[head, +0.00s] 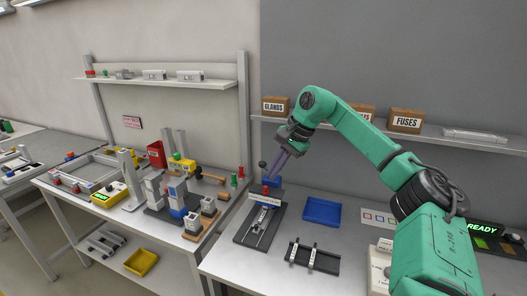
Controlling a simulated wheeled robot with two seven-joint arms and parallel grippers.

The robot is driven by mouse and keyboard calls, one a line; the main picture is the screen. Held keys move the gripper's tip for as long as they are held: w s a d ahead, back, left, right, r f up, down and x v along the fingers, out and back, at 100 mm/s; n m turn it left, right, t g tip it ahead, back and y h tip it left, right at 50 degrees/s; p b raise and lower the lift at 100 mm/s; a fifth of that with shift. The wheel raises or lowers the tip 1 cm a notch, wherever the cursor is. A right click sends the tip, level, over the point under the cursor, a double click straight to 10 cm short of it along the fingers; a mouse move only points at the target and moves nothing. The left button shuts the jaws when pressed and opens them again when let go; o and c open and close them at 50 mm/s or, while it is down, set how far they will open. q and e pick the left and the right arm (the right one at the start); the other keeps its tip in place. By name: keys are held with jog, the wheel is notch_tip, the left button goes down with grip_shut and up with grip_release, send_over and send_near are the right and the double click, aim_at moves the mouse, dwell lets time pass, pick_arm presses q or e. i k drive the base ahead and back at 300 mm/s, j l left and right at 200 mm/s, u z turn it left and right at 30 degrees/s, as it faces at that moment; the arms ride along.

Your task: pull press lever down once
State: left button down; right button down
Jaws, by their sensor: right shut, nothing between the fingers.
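The press (264,219) stands on the right-hand bench, with a dark base plate, a pale rail and a blue part at its back end. A dark round knob (262,164), which looks like the end of the press lever, shows just left of my right gripper. The lever's shaft is mostly hidden. My right gripper (271,178) is shut and empty, its purple fingers pointing down and left at the back of the press. I cannot tell whether the fingers touch the lever. My left gripper is not in view.
A blue tray (322,211) lies right of the press, and a dark rail piece (313,258) lies in front. A shelf above holds boxes marked GLANDS (275,106) and FUSES (405,121). The left bench is crowded with fixtures and holds a red bin (156,154).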

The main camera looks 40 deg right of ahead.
aim_at(262, 165)
jog(key=i+l, duration=0.75)
jog(key=l, duration=0.25)
